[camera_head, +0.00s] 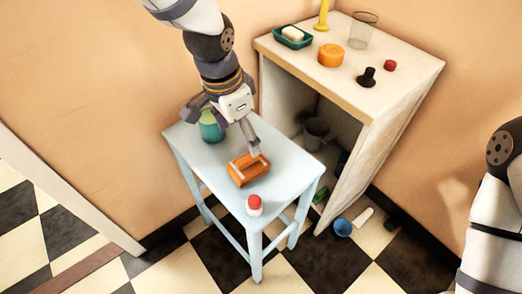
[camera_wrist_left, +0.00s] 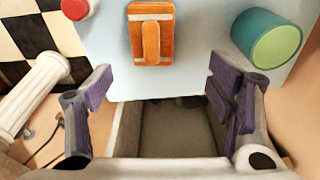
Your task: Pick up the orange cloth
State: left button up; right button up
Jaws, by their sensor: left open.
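An orange rectangular object (camera_head: 249,174) with pale edge strips lies on the light blue stool. In the left wrist view, this orange object (camera_wrist_left: 152,40) has a raised rounded bar along its middle and looks more like a block or brush than a loose cloth. No other orange item looks clearly like cloth. My left gripper (camera_head: 224,127) is above the stool, its fingers spread and empty. In the left wrist view the orange object lies beyond the gap between the purple-padded fingertips (camera_wrist_left: 162,80), apart from them. My right gripper is out of view.
A green cup (camera_head: 211,126) and a red-capped white bottle (camera_head: 255,207) share the stool (camera_head: 290,165). A white shelf unit (camera_head: 405,72) behind carries a soap dish (camera_head: 292,38), an orange round item (camera_head: 331,55) and a glass (camera_head: 362,31). A blue ball (camera_head: 342,227) lies on the floor.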

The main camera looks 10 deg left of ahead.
aim_at(246, 159)
pick_arm(q)
jog(key=f, duration=0.6)
jog(key=d+f+b, duration=0.1)
jog(key=f, duration=0.2)
jog(key=shift+s+d+f, duration=0.1)
jog(key=shift+s+f, duration=0.15)
jog(key=shift+f, duration=0.1)
jog(key=shift+w+f, duration=0.1)
jog(key=shift+f, duration=0.2)
jog(key=c, duration=1)
